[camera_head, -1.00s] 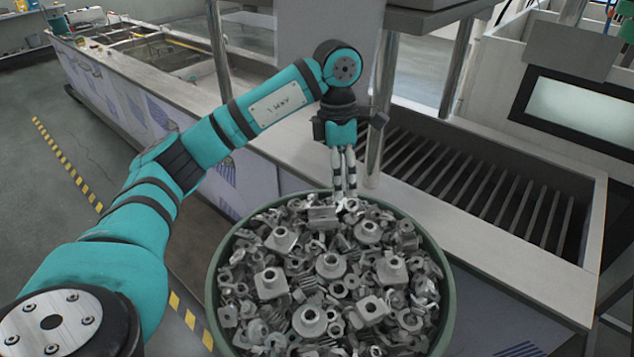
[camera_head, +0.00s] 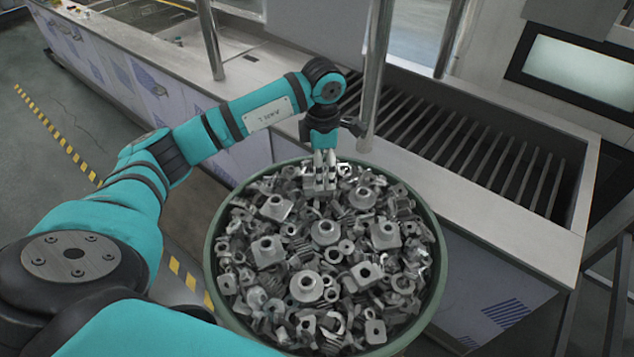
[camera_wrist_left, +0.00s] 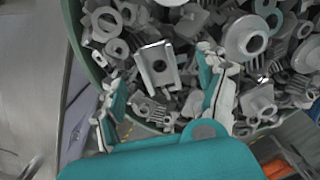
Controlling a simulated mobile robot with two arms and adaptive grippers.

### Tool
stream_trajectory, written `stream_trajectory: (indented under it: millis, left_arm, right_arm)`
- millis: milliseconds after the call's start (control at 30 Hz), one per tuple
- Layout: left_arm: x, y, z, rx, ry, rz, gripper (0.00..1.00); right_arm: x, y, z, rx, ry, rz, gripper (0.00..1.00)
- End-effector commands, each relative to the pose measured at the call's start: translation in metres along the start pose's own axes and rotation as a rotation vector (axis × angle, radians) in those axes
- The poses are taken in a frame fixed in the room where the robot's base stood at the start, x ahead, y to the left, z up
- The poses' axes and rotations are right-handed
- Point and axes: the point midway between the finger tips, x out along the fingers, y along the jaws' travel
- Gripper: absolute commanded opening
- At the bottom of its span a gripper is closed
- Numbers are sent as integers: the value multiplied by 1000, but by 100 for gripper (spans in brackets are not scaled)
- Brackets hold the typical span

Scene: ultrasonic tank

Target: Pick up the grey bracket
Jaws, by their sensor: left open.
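The grey bracket (camera_head: 319,188) lies on top of the heap of metal parts, near the far rim of the round green bin (camera_head: 212,262). In the left wrist view, the bracket (camera_wrist_left: 158,66) is a pale plate with a hole and raised sides. My left gripper (camera_head: 325,168) points down at the bracket, with its fingers just over it. In the left wrist view, its open fingers (camera_wrist_left: 160,78) stand on either side of the bracket, with a gap showing. Contact cannot be made out. My right gripper is not in view.
Many loose grey nuts, flanges and blocks (camera_head: 325,232) fill the bin around the bracket. A metal post (camera_head: 375,75) stands close behind my left gripper. A counter with a slatted basin (camera_head: 480,150) lies to the right. The floor at left is clear.

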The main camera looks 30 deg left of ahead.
Motion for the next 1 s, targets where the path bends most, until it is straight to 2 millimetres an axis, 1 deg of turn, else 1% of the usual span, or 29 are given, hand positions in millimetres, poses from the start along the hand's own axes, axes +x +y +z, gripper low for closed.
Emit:
stream_trajectory:
  millis: [67, 200, 300, 433, 600, 633, 1000]
  left_arm:
    - [7, 0, -1, -2, 5, -5, 75]
    - [28, 2, -2, -2, 6, -6, 75]
    - [42, 2, -1, -1, 4, -5, 75]
    - [50, 3, -1, 0, 2, -1, 75]
    - [50, 4, -1, 0, 2, -1, 75]
    - [50, 4, -1, 0, 2, -1, 74]
    - [50, 4, -1, -1, 2, -1, 25]
  right_arm:
    - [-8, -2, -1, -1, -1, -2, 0]
    - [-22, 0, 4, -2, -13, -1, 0]
    - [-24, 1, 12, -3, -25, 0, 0]
    - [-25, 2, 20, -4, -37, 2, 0]
    - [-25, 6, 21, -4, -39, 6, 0]
    - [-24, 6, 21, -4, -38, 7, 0]
    - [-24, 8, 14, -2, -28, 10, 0]
